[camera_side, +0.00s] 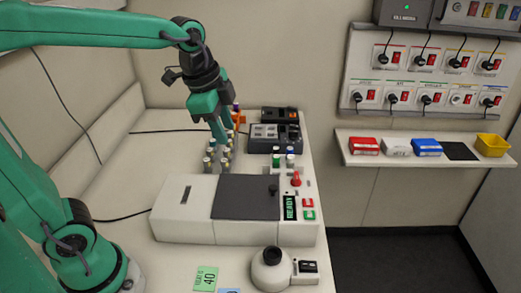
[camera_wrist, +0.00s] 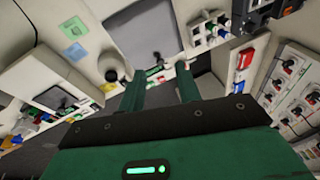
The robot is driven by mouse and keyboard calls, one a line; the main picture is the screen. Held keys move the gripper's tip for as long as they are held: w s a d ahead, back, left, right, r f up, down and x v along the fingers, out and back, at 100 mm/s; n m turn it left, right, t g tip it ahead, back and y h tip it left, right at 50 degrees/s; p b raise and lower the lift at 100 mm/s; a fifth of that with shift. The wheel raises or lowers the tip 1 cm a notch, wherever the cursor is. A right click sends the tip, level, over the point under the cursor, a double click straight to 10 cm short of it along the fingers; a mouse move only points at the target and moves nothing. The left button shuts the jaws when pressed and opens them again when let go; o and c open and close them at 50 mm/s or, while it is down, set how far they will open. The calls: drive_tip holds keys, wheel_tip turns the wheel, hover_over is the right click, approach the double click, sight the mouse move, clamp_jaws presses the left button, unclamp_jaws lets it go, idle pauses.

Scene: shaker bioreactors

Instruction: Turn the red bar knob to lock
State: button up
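The red bar knob (camera_side: 296,179) stands on the right-hand panel of the white shaker machine (camera_side: 181,211), above a lit display (camera_side: 290,207) that appears to read READY. My gripper (camera_side: 218,141) is behind and to the left of the knob, pointing down by a group of vials, and apart from the knob. In the wrist view my gripper (camera_wrist: 160,80) has its two green fingers apart, with nothing held between them. The machine's grey lid (camera_wrist: 140,30) shows beyond the fingers.
Capped vials (camera_side: 228,150) stand close to my gripper. A dark device (camera_side: 275,137) is at the back of the bench. A round white device (camera_side: 270,270) and a green note (camera_side: 205,279) are at the front. A shelf (camera_side: 395,160) with coloured boxes is on the right wall.

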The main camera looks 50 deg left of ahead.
drive_tip(key=w+d+f+m+g, duration=0.2)
drive_tip(key=w+d+f+m, duration=0.15)
drive_tip(key=w+m, duration=0.6)
drive_tip(key=m+g, duration=0.1)
drive_tip(key=m, duration=0.6)
hover_over(297, 175)
wheel_tip(297, 175, down, 6)
drive_tip(key=shift+f, duration=0.1)
drive_tip(key=shift+f, duration=3.8)
drive_tip(key=shift+c, duration=0.4)
clamp_jaws()
